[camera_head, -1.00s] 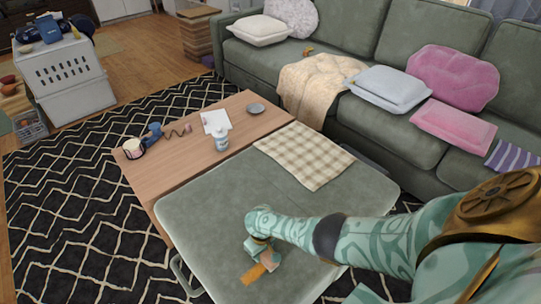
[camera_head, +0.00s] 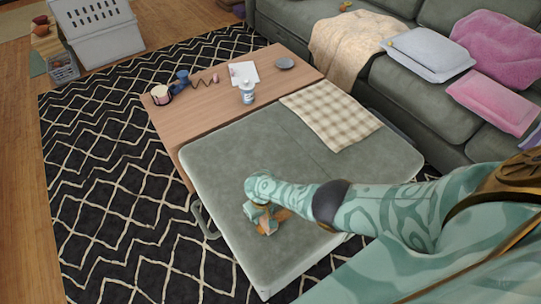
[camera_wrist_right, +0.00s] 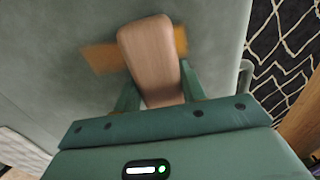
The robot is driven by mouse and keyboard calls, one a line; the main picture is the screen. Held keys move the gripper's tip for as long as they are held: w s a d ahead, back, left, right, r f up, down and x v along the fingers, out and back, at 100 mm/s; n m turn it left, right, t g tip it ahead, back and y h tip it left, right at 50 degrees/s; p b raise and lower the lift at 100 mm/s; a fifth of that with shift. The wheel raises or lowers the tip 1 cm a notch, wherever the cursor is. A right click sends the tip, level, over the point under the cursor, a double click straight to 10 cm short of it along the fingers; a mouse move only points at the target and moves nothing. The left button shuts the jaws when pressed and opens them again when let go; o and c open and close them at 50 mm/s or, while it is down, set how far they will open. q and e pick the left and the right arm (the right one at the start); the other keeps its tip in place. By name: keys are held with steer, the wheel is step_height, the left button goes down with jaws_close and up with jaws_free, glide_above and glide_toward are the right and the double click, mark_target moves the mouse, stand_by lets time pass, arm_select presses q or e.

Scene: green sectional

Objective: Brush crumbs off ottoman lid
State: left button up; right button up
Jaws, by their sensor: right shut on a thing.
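The ottoman lid (camera_head: 225,160) is a flat grey-green padded top, and it also fills much of the right wrist view (camera_wrist_right: 50,45). My right gripper (camera_head: 264,220) is over the lid's front part, pointing down. In the right wrist view my right gripper (camera_wrist_right: 157,88) is shut on a brush, with its rounded wooden handle (camera_wrist_right: 150,50) between the fingers. The brush's orange-tan head (camera_wrist_right: 100,58) lies across beneath the handle, close to the lid; I cannot tell whether it touches. I can make out no crumbs on the lid. My left gripper is not in view.
A checked cloth (camera_head: 330,115) lies on the lid's back right. The wooden table (camera_head: 215,115) behind carries a bottle (camera_head: 247,92), a dish (camera_head: 285,63), paper (camera_head: 243,72) and a mug (camera_head: 160,94). The green sofa (camera_head: 400,95) stands beyond. Patterned rug (camera_head: 110,190) lies left.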

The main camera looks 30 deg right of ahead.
steer(key=shift+a, duration=0.5)
steer(key=shift+a, duration=0.15)
steer(key=shift+s+a, duration=0.15)
steer(key=shift+a, duration=2.05)
steer(key=shift+d, duration=0.1)
steer(key=d, duration=0.5)
steer(key=shift+d+f, duration=0.1)
steer(key=shift+d, duration=0.45)
